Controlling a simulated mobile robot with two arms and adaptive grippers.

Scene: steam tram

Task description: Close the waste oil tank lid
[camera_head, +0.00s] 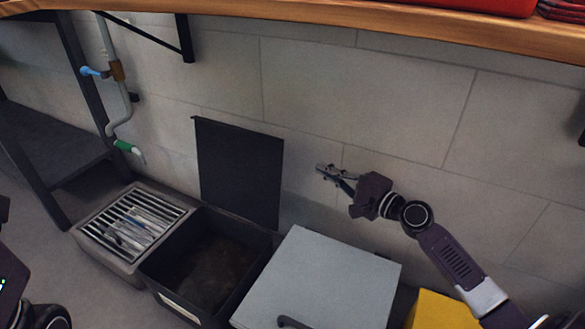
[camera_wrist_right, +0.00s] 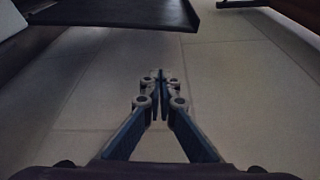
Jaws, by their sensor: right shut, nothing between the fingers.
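The waste oil tank lid (camera_head: 240,172) is a dark flat panel standing upright against the wall, behind the open dark tank (camera_head: 262,277). The tank's inside is brown and looks empty. My right gripper (camera_head: 321,169) is shut and empty, to the right of the lid and apart from it, near the wall. In the right wrist view, the shut fingers (camera_wrist_right: 158,90) are in the middle, and a dark panel edge, probably the lid (camera_wrist_right: 120,14), shows at the top. My left gripper is not in view; only a piece of dark arm shows at the lower left.
A light grey box with a handle (camera_head: 325,275) stands right of the tank. A grated basin (camera_head: 88,228) stands left, below a pipe with a blue tap (camera_head: 95,72). A yellow object (camera_head: 440,312) is at the lower right. A wooden shelf (camera_head: 400,25) crosses the top.

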